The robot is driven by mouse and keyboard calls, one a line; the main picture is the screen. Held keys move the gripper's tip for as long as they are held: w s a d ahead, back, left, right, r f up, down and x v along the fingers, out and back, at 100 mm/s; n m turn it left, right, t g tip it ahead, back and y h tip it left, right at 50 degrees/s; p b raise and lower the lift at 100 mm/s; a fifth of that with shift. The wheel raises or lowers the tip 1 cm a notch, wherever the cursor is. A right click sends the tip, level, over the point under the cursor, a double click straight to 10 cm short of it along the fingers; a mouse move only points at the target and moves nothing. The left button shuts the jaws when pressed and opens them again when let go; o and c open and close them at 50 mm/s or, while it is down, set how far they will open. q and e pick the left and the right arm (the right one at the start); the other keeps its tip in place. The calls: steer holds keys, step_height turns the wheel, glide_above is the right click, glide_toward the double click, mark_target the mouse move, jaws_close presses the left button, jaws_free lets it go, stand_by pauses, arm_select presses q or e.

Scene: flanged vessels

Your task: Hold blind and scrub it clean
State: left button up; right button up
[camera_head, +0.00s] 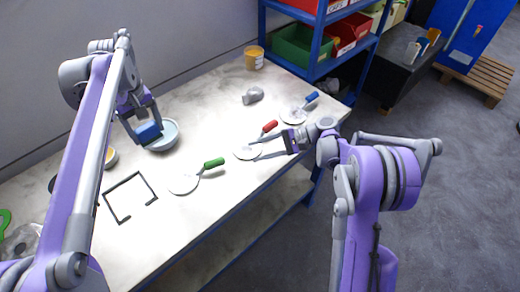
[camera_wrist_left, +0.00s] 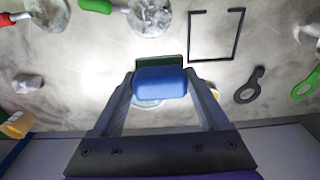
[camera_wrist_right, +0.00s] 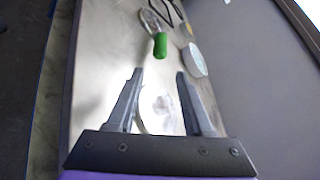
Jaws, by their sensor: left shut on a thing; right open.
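My left gripper (camera_head: 148,128) is shut on a blue sponge (camera_wrist_left: 160,82) with a dark green side. It holds the sponge at the left rim of a pale bowl (camera_head: 166,137); I cannot tell if they touch. Three round blinds with handles lie on the bench: green-handled (camera_head: 184,182), red-handled (camera_head: 246,152) and blue-handled (camera_head: 293,116). My right gripper (camera_head: 284,146) is open and empty, its fingers beside the red-handled blind's disc. In the right wrist view a pale smudged disc (camera_wrist_right: 158,108) shows between the fingers, its handle out of sight.
A black square frame (camera_head: 130,176) lies left of the green-handled blind. A grey lump (camera_head: 253,95) and a yellow tub (camera_head: 254,58) stand at the back. A blue rack (camera_head: 319,40) with red and green bins rises behind. The bench's front edge runs below the right gripper.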

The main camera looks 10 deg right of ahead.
mark_target(224, 160)
steer(key=x, duration=1.2)
jaws_close()
stand_by(1.2)
